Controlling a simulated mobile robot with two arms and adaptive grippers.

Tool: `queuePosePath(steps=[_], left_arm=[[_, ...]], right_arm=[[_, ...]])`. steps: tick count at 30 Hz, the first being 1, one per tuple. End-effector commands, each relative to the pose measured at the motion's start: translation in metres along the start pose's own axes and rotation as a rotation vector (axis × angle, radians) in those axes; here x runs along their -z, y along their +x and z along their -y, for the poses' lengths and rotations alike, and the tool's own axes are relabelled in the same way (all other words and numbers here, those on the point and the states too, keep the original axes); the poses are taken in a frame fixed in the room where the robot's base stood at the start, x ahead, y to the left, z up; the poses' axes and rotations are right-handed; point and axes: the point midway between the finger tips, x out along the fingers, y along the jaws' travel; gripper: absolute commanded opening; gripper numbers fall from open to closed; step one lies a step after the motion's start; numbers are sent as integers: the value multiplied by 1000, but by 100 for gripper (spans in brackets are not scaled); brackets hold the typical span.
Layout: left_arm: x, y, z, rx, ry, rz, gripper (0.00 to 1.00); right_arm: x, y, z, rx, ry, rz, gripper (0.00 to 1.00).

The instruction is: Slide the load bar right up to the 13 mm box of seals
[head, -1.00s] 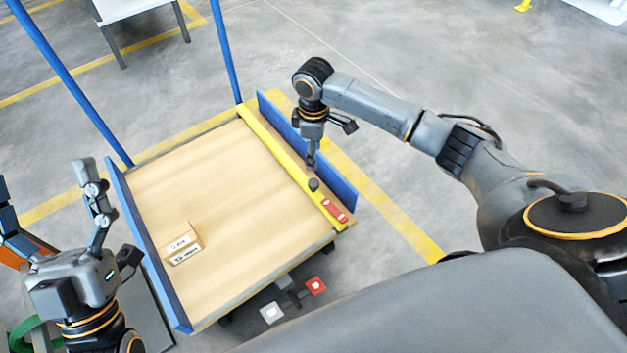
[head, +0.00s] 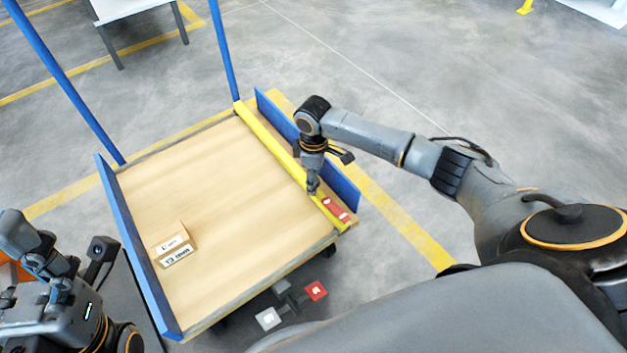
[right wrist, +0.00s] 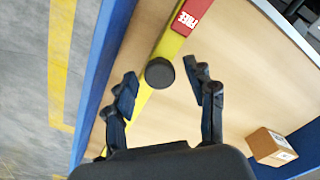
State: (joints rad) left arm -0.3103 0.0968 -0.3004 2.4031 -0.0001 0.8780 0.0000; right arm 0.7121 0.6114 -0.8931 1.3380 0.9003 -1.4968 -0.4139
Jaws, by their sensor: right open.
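The load bar (head: 275,143) is a yellow bar lying along the right side of the wooden cart deck. A red label (right wrist: 192,17) reading "FREE" is on its near end. A round black knob (right wrist: 160,73) stands on the bar. The cardboard box (head: 172,246) with white labels sits near the left front of the deck, well apart from the bar; its print is hard to read. My right gripper (head: 313,189) is open just above the bar, with the knob between its fingers in the wrist view (right wrist: 160,85). My left gripper (head: 30,245) is off the cart's left side.
Blue side walls (head: 133,245) bound the deck (head: 225,200) at left and right. Blue posts (head: 70,85) rise at the back. A red pedal (head: 316,290) and a white pedal (head: 268,318) lie below the front edge. The deck between bar and box is clear.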

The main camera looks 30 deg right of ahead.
Motion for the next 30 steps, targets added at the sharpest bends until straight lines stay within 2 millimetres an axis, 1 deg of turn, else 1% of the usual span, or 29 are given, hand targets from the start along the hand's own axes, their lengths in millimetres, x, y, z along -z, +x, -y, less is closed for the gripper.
queuePosePath(steps=[8,9,11,12,17,30], left_arm=[[0,1,0,-2,0,-3,84],[0,1,0,-2,0,-3,84],[0,1,0,-2,0,-3,84],[0,1,0,-2,0,-3,84],[0,1,0,-2,0,-3,84],[3,5,0,2,-1,-4,84]], right_arm=[[0,2,0,0,0,1,55],[0,2,0,0,0,1,53],[0,2,0,0,0,1,41],[0,2,0,0,0,1,33],[0,2,0,0,0,1,0],[3,0,4,1,1,2,0]])
